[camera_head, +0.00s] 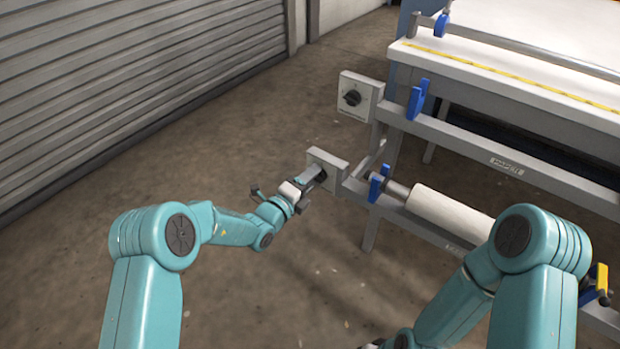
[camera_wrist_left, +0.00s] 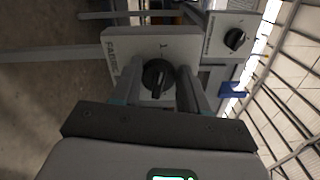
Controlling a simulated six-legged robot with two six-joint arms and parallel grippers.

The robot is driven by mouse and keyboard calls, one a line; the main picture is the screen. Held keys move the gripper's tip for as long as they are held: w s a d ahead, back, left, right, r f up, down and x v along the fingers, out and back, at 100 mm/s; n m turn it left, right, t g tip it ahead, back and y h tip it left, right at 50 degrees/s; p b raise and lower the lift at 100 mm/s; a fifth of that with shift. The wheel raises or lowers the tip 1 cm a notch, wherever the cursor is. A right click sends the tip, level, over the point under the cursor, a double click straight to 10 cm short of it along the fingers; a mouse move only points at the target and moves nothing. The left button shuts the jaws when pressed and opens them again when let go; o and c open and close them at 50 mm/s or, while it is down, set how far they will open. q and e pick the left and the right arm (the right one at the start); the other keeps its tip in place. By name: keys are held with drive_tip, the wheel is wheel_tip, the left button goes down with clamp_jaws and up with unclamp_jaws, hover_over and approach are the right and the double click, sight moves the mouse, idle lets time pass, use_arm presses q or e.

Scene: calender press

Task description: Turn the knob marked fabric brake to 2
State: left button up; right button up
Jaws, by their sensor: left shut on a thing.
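The fabric brake knob (camera_wrist_left: 157,77) is black and sits on a pale square plate (camera_wrist_left: 117,42). The plate carries partly visible lettering starting "FAB" and a "1" above the knob in the left wrist view. The knob's upper end points roughly toward that 1. My left gripper (camera_wrist_left: 160,83) has a finger on each side of the knob and is shut on it. In the head view the left gripper (camera_head: 314,177) reaches the lower plate (camera_head: 328,158) and hides its knob.
A second plate with a black knob (camera_head: 352,98) stands higher on the frame. Blue brackets (camera_head: 417,99), a white roller (camera_head: 450,214) and grey rails (camera_head: 510,165) lie to the right. A shutter (camera_head: 130,80) is at the left. Open floor lies between.

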use_arm(q)
drive_tip(key=shift+s+d+r+m+b, duration=0.15)
drive_tip(key=shift+m+b, duration=0.55)
drive_tip(key=shift+m, duration=1.85)
drive_tip(key=shift+d+r+m+b, duration=0.15)
drive_tip(key=shift+m+b, duration=0.5)
drive_tip(key=shift+m, duration=1.95)
drive_tip(key=shift+s+d+r+m+b, duration=0.15)
drive_tip(key=shift+m+b, duration=0.55)
drive_tip(key=shift+m, duration=1.85)
drive_tip(key=o, duration=1.1)
drive_tip(key=shift+c, duration=0.2)
drive_tip(key=p+v, duration=0.2)
drive_tip(key=v, duration=1.4)
